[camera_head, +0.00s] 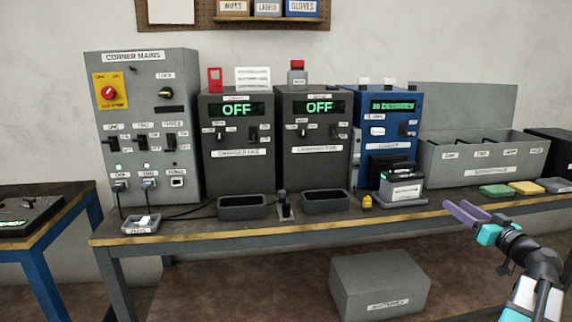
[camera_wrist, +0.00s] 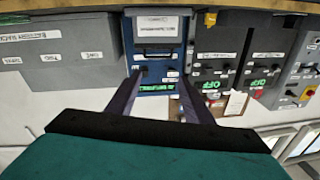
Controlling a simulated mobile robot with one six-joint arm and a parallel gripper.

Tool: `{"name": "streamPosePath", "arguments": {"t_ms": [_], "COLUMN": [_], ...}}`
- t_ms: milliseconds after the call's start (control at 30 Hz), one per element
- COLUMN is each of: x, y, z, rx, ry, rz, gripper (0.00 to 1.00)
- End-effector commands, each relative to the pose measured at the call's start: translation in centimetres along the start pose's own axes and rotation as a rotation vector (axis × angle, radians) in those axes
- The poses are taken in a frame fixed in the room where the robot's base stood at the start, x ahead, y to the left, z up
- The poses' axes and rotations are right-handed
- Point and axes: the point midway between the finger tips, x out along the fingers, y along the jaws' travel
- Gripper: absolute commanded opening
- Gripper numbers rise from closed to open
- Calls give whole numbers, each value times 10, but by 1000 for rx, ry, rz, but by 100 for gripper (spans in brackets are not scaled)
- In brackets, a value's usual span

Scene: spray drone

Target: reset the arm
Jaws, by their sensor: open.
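My gripper (camera_head: 466,214) is at the right of the head view, above the front edge of the bench. Its two purple fingers point left and away from my arm. They are apart, with nothing between them. In the wrist view the fingers (camera_wrist: 160,100) reach up toward the blue unit (camera_wrist: 155,50), and that picture appears upside down. My arm (camera_head: 538,265) comes in from the lower right corner with teal and black links.
The bench (camera_head: 300,232) carries a grey corner mains cabinet (camera_head: 145,85), two dark charger units reading OFF (camera_head: 237,180) (camera_head: 313,175), a blue unit (camera_head: 383,105), a battery (camera_head: 402,188), a grey bin (camera_head: 480,160) and coloured pads (camera_head: 526,187). A grey box (camera_head: 380,285) sits below.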

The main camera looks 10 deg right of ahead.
Motion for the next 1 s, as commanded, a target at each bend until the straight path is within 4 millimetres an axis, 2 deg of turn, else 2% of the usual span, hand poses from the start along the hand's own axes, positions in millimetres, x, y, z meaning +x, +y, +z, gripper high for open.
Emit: {"name": "streamPosePath", "arguments": {"t_ms": [200, 400, 500, 767, 1000], "x": [42, 68, 74, 72, 46], "y": [-42, -91, -118, -192, -261], "z": [83, 167, 209, 312, 398], "rx": [120, 221, 266, 358, 404], "ry": [-179, -368, -469, -737, -993], "rz": [-61, -109, -128, -161, -169], "gripper": [47, 47, 47, 47, 47]}}
